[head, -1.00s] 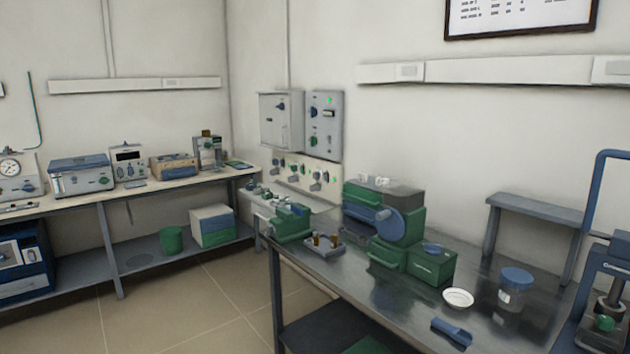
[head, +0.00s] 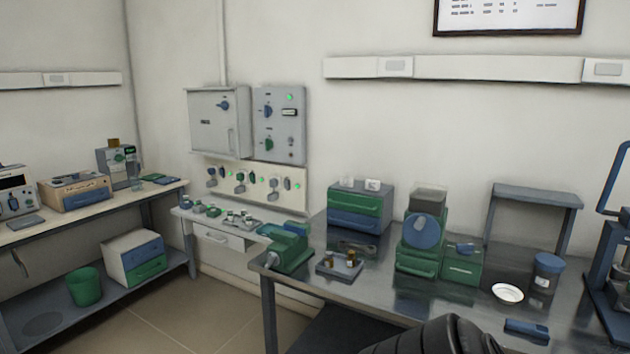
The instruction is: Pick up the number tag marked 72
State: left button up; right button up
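Two small white pieces stand on top of the green and blue drawer box (head: 357,207) on the metal bench: a left one (head: 347,183) and a right one (head: 372,184). They could be number tags, but their markings are too small to read, so I cannot tell whether either is marked 72. Neither of my grippers is in view. A dark, ribbed part, probably of my own arm, shows at the bottom edge in front of the bench.
On the metal bench (head: 400,305) stand a green vise (head: 288,250), a small tray with brass parts (head: 339,265), a green machine with a blue disc (head: 425,231), a white dish (head: 508,293) and a blue-lidded jar (head: 547,271). A side bench (head: 60,230) stands at left.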

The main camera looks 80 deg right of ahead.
aim_at(345, 181)
jog(key=z, duration=0.75)
jog(key=i, duration=1.35)
jog(key=z, duration=1.35)
